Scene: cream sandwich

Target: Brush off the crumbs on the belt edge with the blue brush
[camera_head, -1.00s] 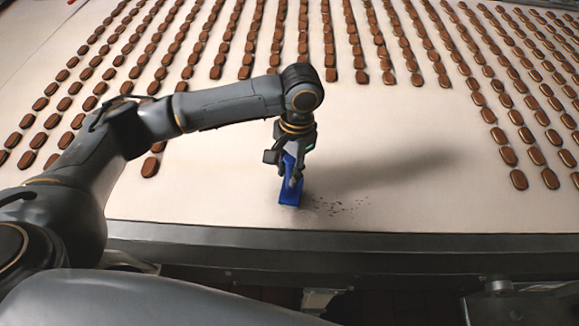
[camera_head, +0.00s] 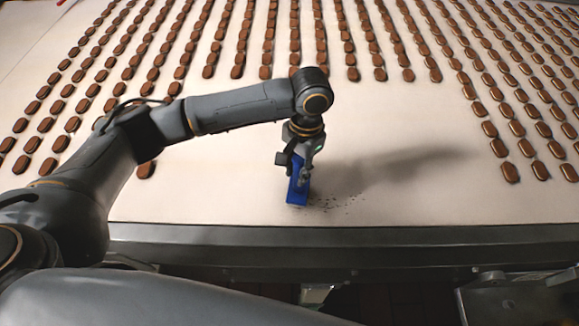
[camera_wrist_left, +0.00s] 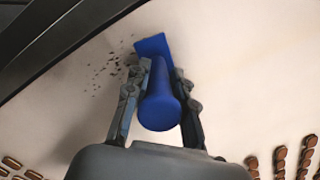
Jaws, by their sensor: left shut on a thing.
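My left gripper (camera_head: 299,177) is shut on the blue brush (camera_head: 297,194) and holds it upright near the belt's front edge. In the left wrist view the brush handle (camera_wrist_left: 160,104) sits between the two fingers (camera_wrist_left: 160,90), with the wider brush head beyond them. The dark crumbs (camera_head: 335,202) lie scattered on the pale belt (camera_head: 220,190), just right of the brush head. They also show left of the brush head in the left wrist view (camera_wrist_left: 113,68). Whether the bristles touch the belt is hard to tell. My right gripper is not in view.
Rows of brown sandwich biscuits (camera_head: 511,172) cover the belt behind and to both sides. The belt around the brush is clear of biscuits. A dark metal rail (camera_head: 400,238) runs along the belt's front edge.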

